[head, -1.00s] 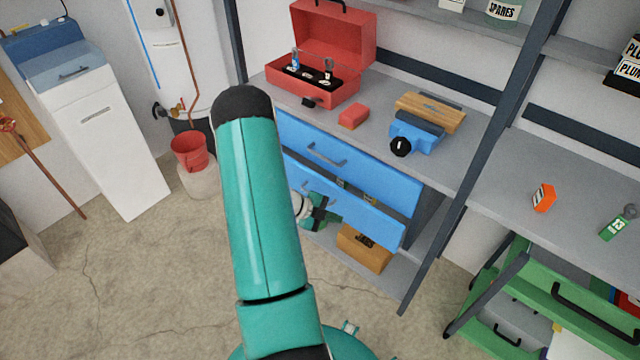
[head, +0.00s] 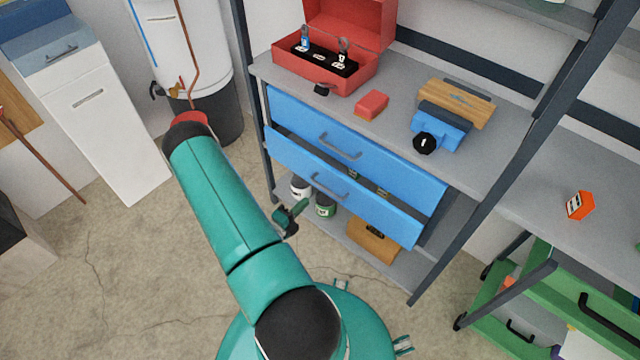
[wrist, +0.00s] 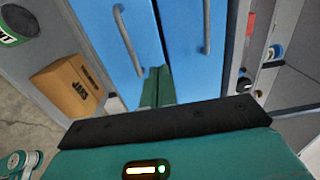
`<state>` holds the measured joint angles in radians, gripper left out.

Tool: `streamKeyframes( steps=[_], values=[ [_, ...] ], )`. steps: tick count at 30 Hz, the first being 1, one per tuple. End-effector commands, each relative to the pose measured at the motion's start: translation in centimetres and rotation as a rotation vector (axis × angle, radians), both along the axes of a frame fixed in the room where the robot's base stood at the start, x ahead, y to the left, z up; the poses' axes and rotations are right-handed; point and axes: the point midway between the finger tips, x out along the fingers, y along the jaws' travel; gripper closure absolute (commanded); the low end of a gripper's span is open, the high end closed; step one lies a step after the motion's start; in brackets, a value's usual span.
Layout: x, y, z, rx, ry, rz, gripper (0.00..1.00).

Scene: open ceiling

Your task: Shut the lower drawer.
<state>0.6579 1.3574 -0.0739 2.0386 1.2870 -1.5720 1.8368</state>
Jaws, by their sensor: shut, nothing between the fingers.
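The lower drawer (head: 345,190) is blue with a dark bar handle and stands partly pulled out. Small items show in the gap above its front. In the wrist view its front (wrist: 115,45) is on the left, beside the upper drawer (wrist: 195,45). The upper drawer (head: 355,145) looks shut in the head view.
A brown box (head: 372,243) and jars (head: 325,205) stand on the shelf under the drawers. A red toolbox (head: 330,60) and a blue vise (head: 440,125) are on the worktop. A dark rack post (head: 480,215) stands right of the drawers. Floor to the left is clear.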

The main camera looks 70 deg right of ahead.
Motion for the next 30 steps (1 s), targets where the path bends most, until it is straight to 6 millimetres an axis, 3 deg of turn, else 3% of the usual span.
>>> streamKeyframes(
  steps=[5,21,30],
  values=[
    [-1.4,-2.0,0.1,-0.001,0.000,-0.008,1.00],
    [-5.4,-11.4,0.1,0.000,0.001,-0.011,1.00],
    [-5.7,-12.7,0.1,0.001,0.003,-0.008,1.00]
  ],
)
